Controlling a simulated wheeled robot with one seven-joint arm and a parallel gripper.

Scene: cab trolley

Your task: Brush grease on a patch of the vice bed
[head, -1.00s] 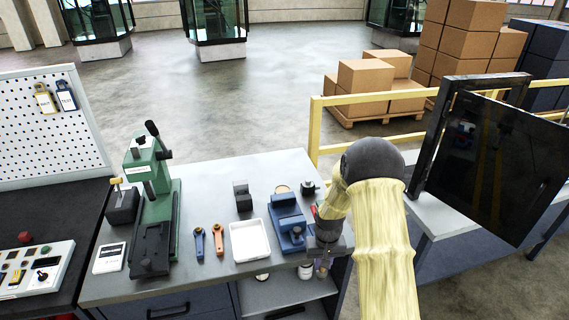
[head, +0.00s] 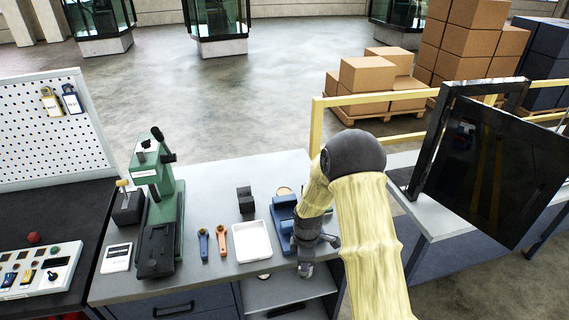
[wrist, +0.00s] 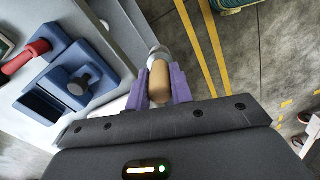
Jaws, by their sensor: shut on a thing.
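The blue vice (head: 280,213) stands on the grey bench, partly hidden by my arm in the head view. In the wrist view the blue vice (wrist: 50,88) is at the left, with a dark recessed patch and a dark round knob. My gripper (wrist: 160,90) is shut on the tan handle of the brush (wrist: 160,78). A pale rounded part shows beyond the handle; the bristles are not clear. In the head view my gripper (head: 305,268) is at the bench's front edge, just in front and right of the vice, apart from it.
A white tray (head: 252,257) lies left of the vice, with a dark block (head: 245,200) behind it. Two spanner-like tools, a green press (head: 160,220) and a round tin (head: 284,191) are on the bench. A black screen (head: 495,170) stands right. A red-handled item (wrist: 25,58) is beside the vice.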

